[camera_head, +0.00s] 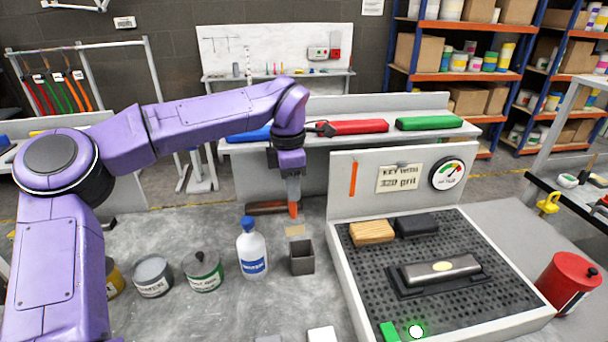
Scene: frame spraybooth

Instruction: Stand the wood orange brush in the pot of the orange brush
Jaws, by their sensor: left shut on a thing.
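My left gripper (292,186) points down over the grey worktop, left of the perforated bench. The brush is apart from the pot, and the pot looks empty. My right gripper is not in view.
A white bottle with a blue cap (251,252) stands close left of the pot. Further left are several tins (203,271). A brown bar (264,208) lies behind the brush. The perforated bench (360,288) with its upright panel (405,205) is to the right.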

